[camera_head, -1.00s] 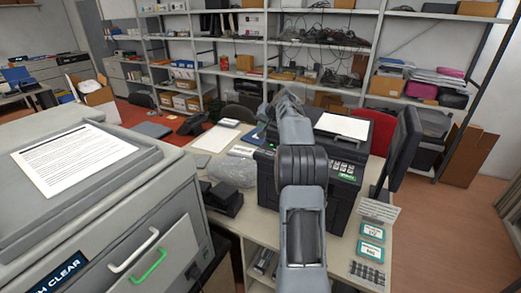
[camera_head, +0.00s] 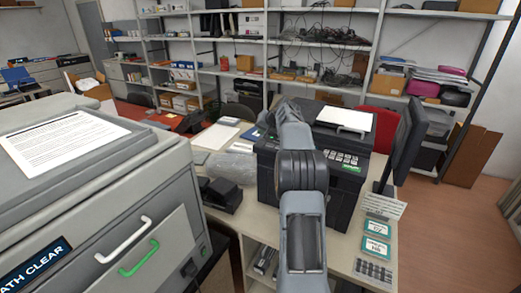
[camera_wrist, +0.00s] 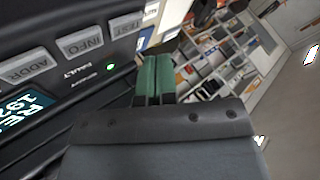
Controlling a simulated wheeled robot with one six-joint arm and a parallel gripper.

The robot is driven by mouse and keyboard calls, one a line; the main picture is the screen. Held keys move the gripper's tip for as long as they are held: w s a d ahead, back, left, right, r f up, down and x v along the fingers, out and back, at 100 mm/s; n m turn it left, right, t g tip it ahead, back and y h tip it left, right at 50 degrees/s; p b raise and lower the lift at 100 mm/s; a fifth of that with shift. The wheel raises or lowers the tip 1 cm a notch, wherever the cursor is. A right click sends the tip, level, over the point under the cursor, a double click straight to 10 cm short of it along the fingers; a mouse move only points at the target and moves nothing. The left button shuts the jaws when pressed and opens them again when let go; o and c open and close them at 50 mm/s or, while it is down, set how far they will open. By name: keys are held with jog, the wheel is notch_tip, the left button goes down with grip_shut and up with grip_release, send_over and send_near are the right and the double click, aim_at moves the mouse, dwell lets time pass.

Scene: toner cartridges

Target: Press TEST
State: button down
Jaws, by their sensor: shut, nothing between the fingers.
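The TEST button (camera_wrist: 123,27) is a grey key at the top of a dark panel in the wrist view, beyond the INFO button (camera_wrist: 84,43) and ADDR button (camera_wrist: 27,68). My gripper (camera_wrist: 153,66) has green fingertips closed together, empty. Its tips appear just right of and below the TEST button in the picture; I cannot tell the gap to the panel. In the head view the black printer (camera_head: 265,163) stands on the desk, with its keys (camera_head: 345,158) partly beside my arm. My gripper is hidden there behind my arm.
A lit green light (camera_wrist: 110,66) and a display (camera_wrist: 22,118) are on the panel. In the head view a monitor (camera_head: 405,150) stands right of the printer, and a large grey machine (camera_head: 165,175) with handles stands left. Shelves (camera_head: 250,70) line the back.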

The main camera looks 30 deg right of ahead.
jog(key=shift+f+b, duration=0.35)
jog(key=shift+f, duration=0.45)
jog(key=shift+f, duration=0.15)
dwell(1.4)
jog(key=shift+f+b, duration=0.3)
jog(key=shift+b, duration=0.05)
jog(key=shift+f+b, duration=0.3)
jog(key=shift+f, duration=0.1)
dwell(0.6)
jog(key=shift+r, duration=0.2)
jog(key=shift+r+p, duration=0.65)
jog(key=shift+p, duration=0.1)
jog(key=shift+r, duration=0.15)
jog(key=shift+r+p, duration=2.1)
jog(key=shift+r, duration=0.25)
